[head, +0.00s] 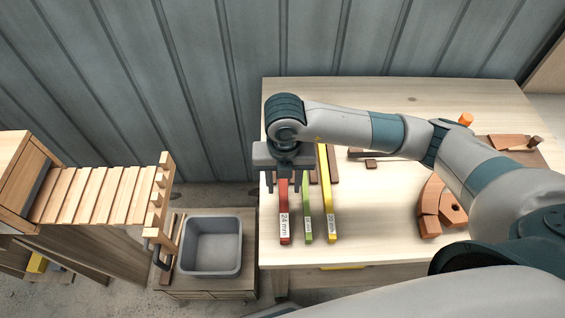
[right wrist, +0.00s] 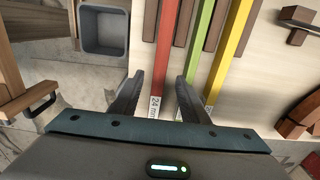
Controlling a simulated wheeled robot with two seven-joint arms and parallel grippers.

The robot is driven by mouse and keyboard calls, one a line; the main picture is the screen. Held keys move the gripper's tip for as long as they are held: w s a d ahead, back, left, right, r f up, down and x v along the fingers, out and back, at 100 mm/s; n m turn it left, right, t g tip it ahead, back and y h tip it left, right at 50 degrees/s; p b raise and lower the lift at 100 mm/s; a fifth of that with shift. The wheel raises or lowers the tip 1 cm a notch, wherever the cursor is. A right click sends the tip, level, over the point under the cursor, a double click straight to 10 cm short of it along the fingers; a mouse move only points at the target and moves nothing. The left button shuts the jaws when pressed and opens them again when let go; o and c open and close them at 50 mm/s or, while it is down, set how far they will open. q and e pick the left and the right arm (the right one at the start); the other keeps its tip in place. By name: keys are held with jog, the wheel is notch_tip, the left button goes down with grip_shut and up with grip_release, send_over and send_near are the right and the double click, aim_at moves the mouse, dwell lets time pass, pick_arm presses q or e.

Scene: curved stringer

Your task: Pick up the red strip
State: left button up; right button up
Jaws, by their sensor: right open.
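The red strip (head: 284,212) lies lengthwise on the light wooden table, with a white "24 mm" label at its near end; its far part is hidden under my gripper. My right gripper (head: 283,187) is over it, pointing down, open and empty. In the right wrist view, the red strip (right wrist: 174,45) runs between the two spread fingers of the right gripper (right wrist: 160,80). Whether the fingertips are above the strip or level with it, I cannot tell. My left gripper is not in view.
A green strip (head: 308,212) and a yellow strip (head: 327,195) lie close to the right of the red one. Brown curved blocks (head: 430,208) lie farther right. A grey bin (head: 211,246) and a slatted wooden rack (head: 95,195) stand left of the table (head: 375,225).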

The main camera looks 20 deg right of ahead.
aim_at(284, 197)
jog(key=shift+s+f+p, duration=0.15)
jog(key=shift+f+p, duration=0.3)
jog(key=shift+p, duration=0.05)
notch_tip(284, 197, down, 4)
jog(key=shift+s+a+r+p, duration=0.1)
jog(key=shift+s+r+p, duration=0.05)
jog(key=shift+p, duration=0.85)
jog(key=shift+f, duration=0.3)
grip_shut()
